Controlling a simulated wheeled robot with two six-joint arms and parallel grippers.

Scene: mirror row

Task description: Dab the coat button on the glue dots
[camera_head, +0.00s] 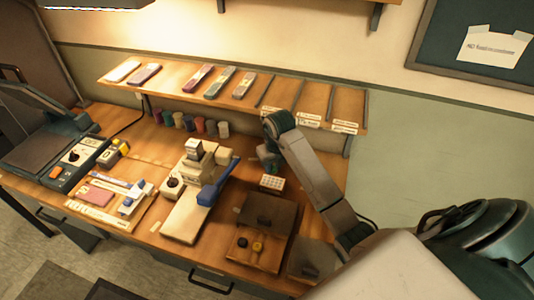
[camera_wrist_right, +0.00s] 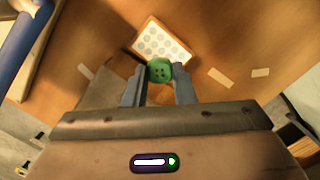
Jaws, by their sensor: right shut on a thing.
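The coat button (camera_wrist_right: 159,71) is round and green with small holes, seen in the right wrist view. My right gripper (camera_wrist_right: 159,80) is shut on it, one finger at each side. The card of glue dots (camera_wrist_right: 165,42) is a white sheet with rows of grey round dots in a wooden-edged holder, just beyond the button. In the head view the card (camera_head: 272,182) lies on the bench right below my right gripper (camera_head: 269,160). I cannot tell whether the button touches the card. My left gripper is out of view.
A dark open box (camera_head: 265,212) with a black and a yellow round piece stands in front of the card. A cream press with a blue handle (camera_head: 208,194) stands left of it. Several coloured spools (camera_head: 190,124) line the back, under a sloped shelf (camera_head: 180,92).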

